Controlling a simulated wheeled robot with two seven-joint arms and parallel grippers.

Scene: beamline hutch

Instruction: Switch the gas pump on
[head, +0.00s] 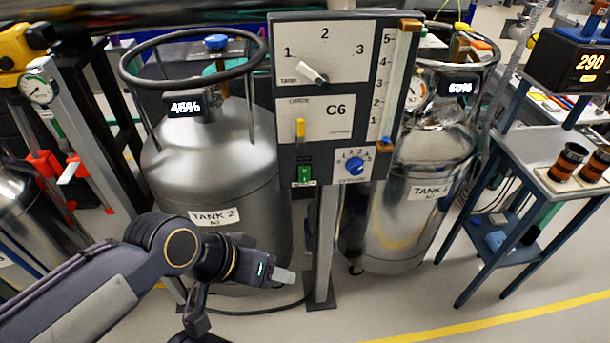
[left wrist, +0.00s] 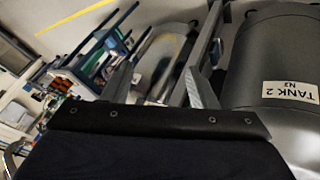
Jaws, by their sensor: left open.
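A grey control panel (head: 292,150) stands on a post between two gas tanks. It carries a black-and-white selector knob (head: 312,74) with its pointer slanted, a small yellow lever (head: 300,128), a green rocker switch (head: 304,173) and a blue dial (head: 355,166). The small labels are too blurred to tell which control belongs to the gas pump. My left gripper (head: 284,275) is below the panel, left of the post, touching none of the controls. In the left wrist view its fingers (left wrist: 158,84) are apart with nothing held between them. My right gripper is not seen.
A grey tank labelled TANK 2 (head: 210,165) stands left of the panel, and a shiny tank (head: 405,215) right of it. A blue-framed cart (head: 545,170) stands at right. A vertical scale (head: 390,80) edges the panel. The floor in front is clear.

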